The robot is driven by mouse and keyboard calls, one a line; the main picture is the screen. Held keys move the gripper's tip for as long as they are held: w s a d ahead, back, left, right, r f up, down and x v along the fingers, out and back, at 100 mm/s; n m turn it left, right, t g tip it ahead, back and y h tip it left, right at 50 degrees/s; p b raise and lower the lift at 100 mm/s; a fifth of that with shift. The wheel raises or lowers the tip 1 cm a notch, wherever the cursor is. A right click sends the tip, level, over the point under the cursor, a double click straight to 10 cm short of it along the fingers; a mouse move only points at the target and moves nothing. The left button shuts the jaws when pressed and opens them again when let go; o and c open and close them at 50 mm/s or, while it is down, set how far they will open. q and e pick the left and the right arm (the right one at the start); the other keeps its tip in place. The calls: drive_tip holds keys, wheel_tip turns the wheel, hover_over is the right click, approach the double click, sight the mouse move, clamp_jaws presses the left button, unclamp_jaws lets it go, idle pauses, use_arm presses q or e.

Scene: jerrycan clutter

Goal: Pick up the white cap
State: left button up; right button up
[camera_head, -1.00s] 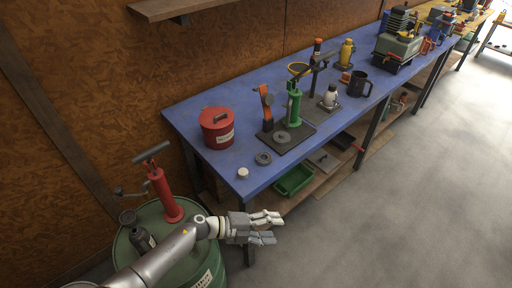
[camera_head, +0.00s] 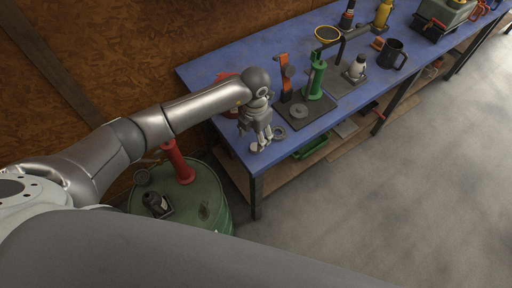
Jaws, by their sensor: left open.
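The small white cap (camera_head: 254,148) is on the blue workbench (camera_head: 232,128) near its front left corner. It is partly hidden by my left gripper. My left gripper (camera_head: 262,140) is open and points down, with its fingertips at or just above the cap. The cap does not appear held; I cannot tell whether a finger touches it. My right gripper is out of view.
A red canister (camera_head: 228,110) stands behind my left gripper, mostly hidden. A grey ring (camera_head: 279,132) lies right of the fingers. A green hand pump (camera_head: 316,78) stands on a dark plate farther right. A green drum (camera_head: 205,205) stands below, left of the bench.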

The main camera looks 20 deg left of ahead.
sight(255, 147)
use_arm(q)
drive_tip(key=f, duration=0.1)
drive_tip(key=f+b, duration=0.1)
drive_tip(key=f, duration=0.1)
drive_tip(key=shift+w, duration=0.2)
drive_tip(key=shift+w+f+b, duration=0.1)
drive_tip(key=shift+f+b, duration=0.5)
drive_tip(key=f+b, duration=0.3)
drive_tip(key=f, duration=0.1)
drive_tip(key=shift+w+a, duration=0.2)
drive_tip(key=shift+w, duration=0.1)
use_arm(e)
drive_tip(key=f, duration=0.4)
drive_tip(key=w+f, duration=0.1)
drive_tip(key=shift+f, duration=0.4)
use_arm(q)
drive_tip(key=c, duration=0.8)
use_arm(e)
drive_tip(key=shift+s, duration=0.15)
